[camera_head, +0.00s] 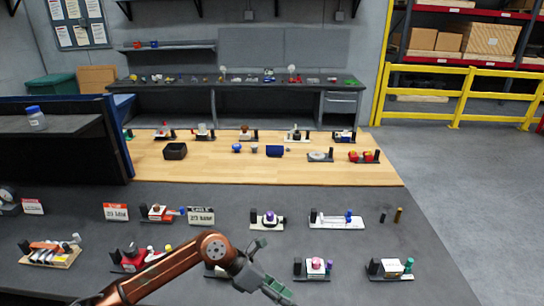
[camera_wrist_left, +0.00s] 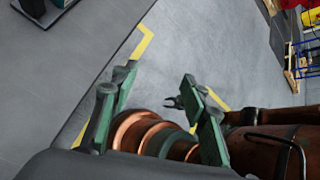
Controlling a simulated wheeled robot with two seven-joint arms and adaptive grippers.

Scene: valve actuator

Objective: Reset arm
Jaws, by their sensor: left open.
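My left arm reaches in from the lower left in the head view. Its gripper (camera_head: 268,272) is over the front of the dark grey bench top (camera_head: 350,270), with its fingers spread and nothing visible between them. In the left wrist view the same gripper (camera_wrist_left: 160,80) has its two green fingers wide apart, with grey floor beyond them. My copper-coloured arm parts show behind and between the fingers. A small dark claw-like shape (camera_wrist_left: 174,102) shows near the right finger; I cannot tell what it is. My right gripper is not in the head view.
Several small valve fixtures stand on the grey bench, including a purple-topped one (camera_head: 267,219), a pink-topped one (camera_head: 315,268) and a white one (camera_head: 338,219). A wooden strip (camera_head: 370,175) with more parts lies behind. Floor is open at the right, before the yellow rail (camera_head: 480,118).

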